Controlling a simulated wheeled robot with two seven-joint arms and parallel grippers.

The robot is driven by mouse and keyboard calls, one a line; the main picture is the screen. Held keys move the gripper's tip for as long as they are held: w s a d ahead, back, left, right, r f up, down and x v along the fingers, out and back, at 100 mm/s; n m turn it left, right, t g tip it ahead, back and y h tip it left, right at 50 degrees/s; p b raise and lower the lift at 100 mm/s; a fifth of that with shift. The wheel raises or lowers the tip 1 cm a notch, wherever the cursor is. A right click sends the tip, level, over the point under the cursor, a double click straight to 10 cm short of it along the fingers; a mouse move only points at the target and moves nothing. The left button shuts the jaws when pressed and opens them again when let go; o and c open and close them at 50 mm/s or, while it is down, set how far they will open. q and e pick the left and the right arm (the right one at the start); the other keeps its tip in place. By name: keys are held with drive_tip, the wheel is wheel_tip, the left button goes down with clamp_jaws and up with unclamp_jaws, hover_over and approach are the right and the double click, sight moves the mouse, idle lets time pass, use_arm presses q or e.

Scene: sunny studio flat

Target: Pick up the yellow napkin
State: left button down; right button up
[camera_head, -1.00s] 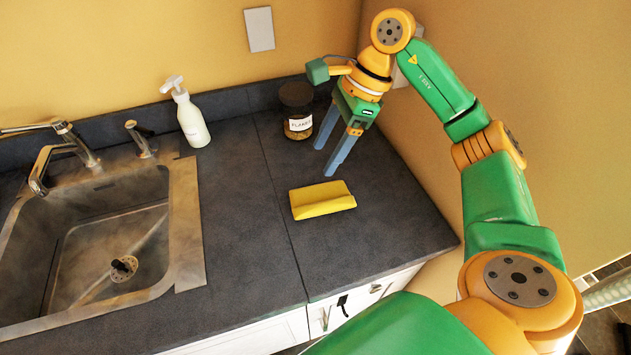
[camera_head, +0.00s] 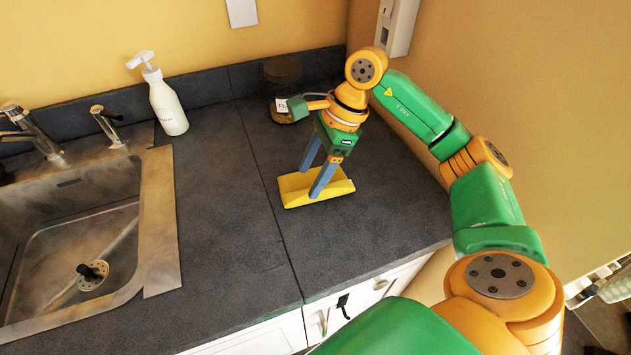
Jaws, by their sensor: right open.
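The yellow napkin (camera_head: 290,191) lies folded on the dark countertop, right of the sink. My right gripper (camera_head: 309,183) points down at it with its two blue fingers apart. The fingers overlap the napkin in the picture, one near its far edge and one across its middle. I cannot tell whether they touch it. Nothing is held between them. My left gripper is not in view.
A labelled jar (camera_head: 282,88) stands behind the gripper, partly hidden by the arm. A white pump bottle (camera_head: 166,103) stands by the back ledge. The sink (camera_head: 158,220) is at left. The yellow wall (camera_head: 530,110) bounds the counter at right.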

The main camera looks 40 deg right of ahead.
sight(305, 192)
drive_tip(key=x, duration=0.2)
drive_tip(key=shift+s+a+f+p, duration=0.25)
drive_tip(key=shift+f+p, duration=0.1)
drive_tip(key=shift+p, duration=0.05)
drive_tip(key=shift+w+f, duration=0.2)
drive_tip(key=shift+f, duration=0.25)
drive_tip(key=shift+f, duration=0.1)
clamp_jaws()
